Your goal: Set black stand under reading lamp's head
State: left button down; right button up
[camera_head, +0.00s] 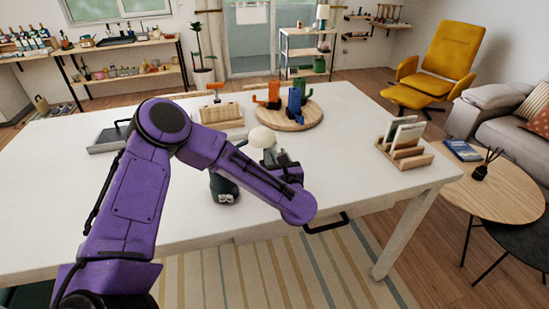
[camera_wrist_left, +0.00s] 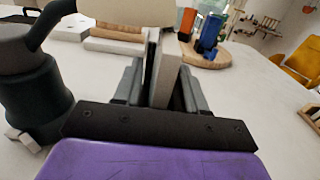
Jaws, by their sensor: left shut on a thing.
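The reading lamp has a dark green-black body (camera_head: 224,188) near the table's front and a cream rounded head (camera_head: 262,137). In the left wrist view its dark body (camera_wrist_left: 35,95) stands at the left, and its arm curves to the pale head (camera_wrist_left: 125,9) at the top. My left gripper (camera_head: 280,160) is just right of the lamp body, close below the head. It is shut on a pale, flat, upright slab (camera_wrist_left: 165,72). I cannot tell whether this slab is part of the black stand; no other black stand is clear. My right gripper is not in view.
Behind the gripper, a round wooden board (camera_head: 291,120) bears orange and blue pieces. A wooden rack (camera_head: 407,157) with white cards stands at the right, and a grey tray (camera_head: 103,147) at the left. The white table (camera_head: 345,165) is bare between gripper and rack.

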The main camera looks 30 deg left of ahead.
pick_arm(q)
jog(key=shift+w+a+r, duration=0.1)
jog(key=shift+w+a, duration=0.25)
jog(key=shift+w, duration=0.1)
jog(key=shift+w+a+p, duration=0.2)
jog(key=shift+a+p, duration=0.05)
jog(key=shift+p, duration=0.05)
jog(key=shift+w+a+f, duration=0.1)
jog(key=shift+f, duration=0.1)
jog(key=shift+f+p, duration=0.65)
jog(key=shift+f, duration=1)
